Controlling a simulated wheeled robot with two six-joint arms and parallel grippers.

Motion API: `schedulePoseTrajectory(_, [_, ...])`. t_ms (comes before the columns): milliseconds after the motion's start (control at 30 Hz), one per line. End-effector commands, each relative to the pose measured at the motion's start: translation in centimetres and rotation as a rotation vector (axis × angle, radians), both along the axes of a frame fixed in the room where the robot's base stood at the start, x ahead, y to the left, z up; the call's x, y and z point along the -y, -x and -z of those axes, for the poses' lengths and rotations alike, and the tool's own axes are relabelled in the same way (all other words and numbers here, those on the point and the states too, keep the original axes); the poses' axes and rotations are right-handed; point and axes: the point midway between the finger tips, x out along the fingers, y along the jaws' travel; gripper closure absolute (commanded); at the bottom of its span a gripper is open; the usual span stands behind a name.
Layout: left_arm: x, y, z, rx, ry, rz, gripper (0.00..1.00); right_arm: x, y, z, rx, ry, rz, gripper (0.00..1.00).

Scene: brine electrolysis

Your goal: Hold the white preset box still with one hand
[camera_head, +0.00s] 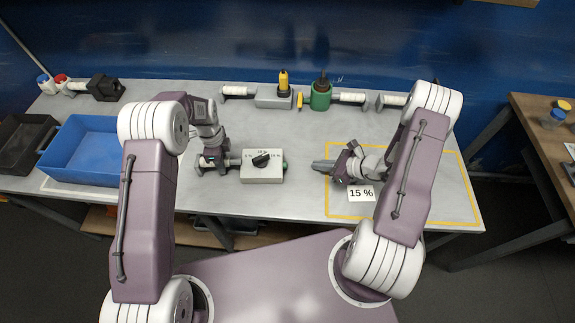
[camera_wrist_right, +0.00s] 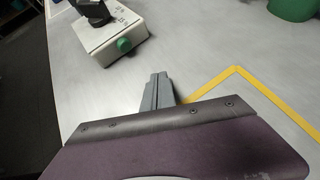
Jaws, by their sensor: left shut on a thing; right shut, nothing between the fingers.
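The white preset box (camera_head: 262,174) stands on the grey table near its middle, with a black knob on its marked top and a green part on its right side. It also shows at the top left of the right wrist view (camera_wrist_right: 112,40). My left gripper (camera_head: 232,160) is at the box's left side, shut on it. My right gripper (camera_head: 322,166) is shut and empty, to the right of the box and apart from it; its closed fingers also show in the right wrist view (camera_wrist_right: 157,92). The "15 %" card (camera_head: 361,194) lies beside my right gripper.
A yellow outline (camera_head: 450,152) marks the table's right part. A blue bin (camera_head: 82,150) and a dark tray (camera_head: 22,140) stand at the left. Along the back are a green holder (camera_head: 320,98), a grey block (camera_head: 272,97) and a black block (camera_head: 105,88). The front middle is clear.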

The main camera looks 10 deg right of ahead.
Motion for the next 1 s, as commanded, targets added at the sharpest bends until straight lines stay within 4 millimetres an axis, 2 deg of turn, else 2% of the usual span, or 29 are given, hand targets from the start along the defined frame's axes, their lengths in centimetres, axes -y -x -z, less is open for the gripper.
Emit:
schedulePoseTrajectory(33, [0.0, 0.0, 0.0, -0.001, 0.000, -0.001, 1.00, -1.0, -0.1, 0.0, -0.001, 0.000, -0.006, 1.00])
schedulePoseTrajectory(200, [0.0, 0.0, 0.0, -0.001, 0.000, -0.001, 1.00, -3.8, -0.7, 0.0, -0.002, 0.002, -0.006, 1.00])
schedulePoseTrajectory(400, [0.0, 0.0, 0.0, -0.001, 0.000, -0.001, 1.00, -5.8, -1.3, 0.0, 0.000, 0.000, -0.003, 1.00])
schedulePoseTrajectory(1000, [0.0, 0.0, 0.0, 0.000, 0.000, -0.001, 1.00, -6.2, -1.4, 0.0, 0.001, 0.001, -0.001, 1.00])
